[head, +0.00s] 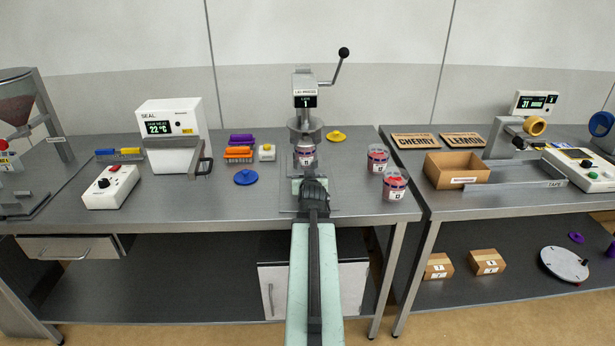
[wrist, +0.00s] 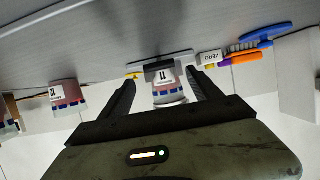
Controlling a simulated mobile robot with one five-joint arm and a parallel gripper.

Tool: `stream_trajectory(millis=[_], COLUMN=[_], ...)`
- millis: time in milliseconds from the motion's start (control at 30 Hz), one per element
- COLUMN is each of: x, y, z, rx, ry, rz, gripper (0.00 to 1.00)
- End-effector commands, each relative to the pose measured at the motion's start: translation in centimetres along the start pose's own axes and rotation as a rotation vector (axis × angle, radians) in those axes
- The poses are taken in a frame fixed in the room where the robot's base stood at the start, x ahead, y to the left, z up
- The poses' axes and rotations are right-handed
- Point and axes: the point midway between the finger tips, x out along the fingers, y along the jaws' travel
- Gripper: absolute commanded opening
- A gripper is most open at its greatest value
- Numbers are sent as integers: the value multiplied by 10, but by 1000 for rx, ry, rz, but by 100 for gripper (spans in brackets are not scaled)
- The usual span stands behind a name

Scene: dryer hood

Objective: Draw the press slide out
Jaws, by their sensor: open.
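The lid press (head: 305,98) stands at the back middle of the left bench, with a small screen and a lever raised at its upper right. A jar with a white label (head: 306,155) stands below its press head; the jar also shows in the wrist view (wrist: 166,88). My gripper (head: 312,182) is low over the bench in front of the press and hides much of the slide. In the wrist view my gripper (wrist: 163,90) is open, its fingers apart on either side of the jar in the picture. I cannot tell whether they touch anything.
Two filled jars, one farther back (head: 378,157) and one nearer (head: 395,184), stand to the right. The bench front left of my arm is clear.

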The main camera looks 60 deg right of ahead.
Motion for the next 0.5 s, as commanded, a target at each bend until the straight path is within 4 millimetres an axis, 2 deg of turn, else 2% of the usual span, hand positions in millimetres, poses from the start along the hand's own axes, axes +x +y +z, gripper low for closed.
stream_trajectory(millis=[33,300,500], x=[12,61,66], y=[0,-1,-2], z=[2,2,0], rx=[0,0,0], ry=[0,0,0], rz=[0,-1,-1], gripper=[73,73,73])
